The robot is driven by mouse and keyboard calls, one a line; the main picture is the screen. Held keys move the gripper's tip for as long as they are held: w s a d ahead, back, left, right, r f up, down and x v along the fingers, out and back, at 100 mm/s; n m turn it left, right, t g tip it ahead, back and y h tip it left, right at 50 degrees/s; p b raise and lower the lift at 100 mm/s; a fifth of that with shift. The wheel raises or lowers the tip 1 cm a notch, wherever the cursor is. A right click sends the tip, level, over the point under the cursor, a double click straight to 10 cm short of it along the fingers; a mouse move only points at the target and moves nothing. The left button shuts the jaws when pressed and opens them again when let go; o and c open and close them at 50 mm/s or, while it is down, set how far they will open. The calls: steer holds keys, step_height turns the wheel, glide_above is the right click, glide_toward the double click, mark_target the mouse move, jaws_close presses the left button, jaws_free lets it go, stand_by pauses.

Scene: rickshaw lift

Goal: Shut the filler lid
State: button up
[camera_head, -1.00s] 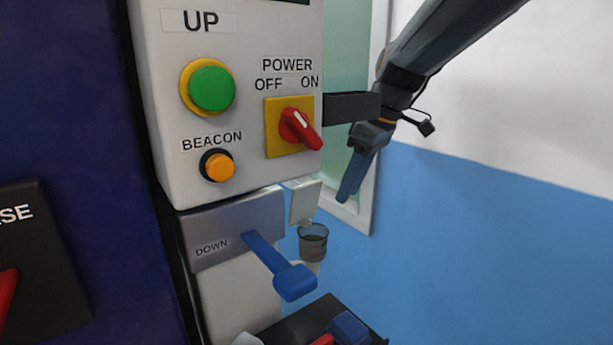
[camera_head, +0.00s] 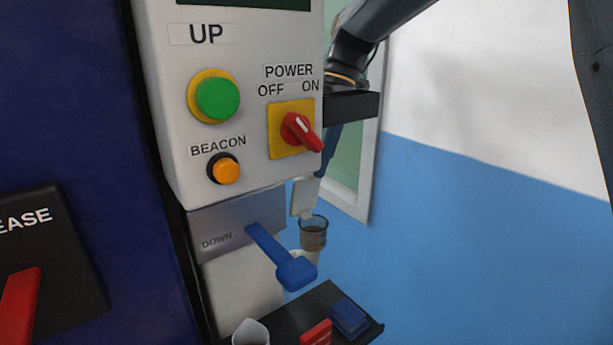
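The filler lid (camera_head: 302,198) is a pale, flat flap standing up at the back edge of the filler cup (camera_head: 313,235). The cup is clear, with brown fluid inside, and its mouth is uncovered. My gripper (camera_head: 327,158) shows only as a narrow dark blue strip just above and right of the lid. The control box and a black bracket hide most of it. I cannot tell its finger gap or whether it touches the lid.
The control box (camera_head: 181,128) carries a green UP button, an orange BEACON button and a red POWER switch. The blue DOWN lever (camera_head: 278,257) sticks out left of the cup. A black tray (camera_head: 292,318) below holds red and blue items. Open space lies right of the cup.

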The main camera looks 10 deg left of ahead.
mark_target(307, 179)
steer(key=shift+p+x, duration=0.45)
steer(key=shift+x, duration=1.85)
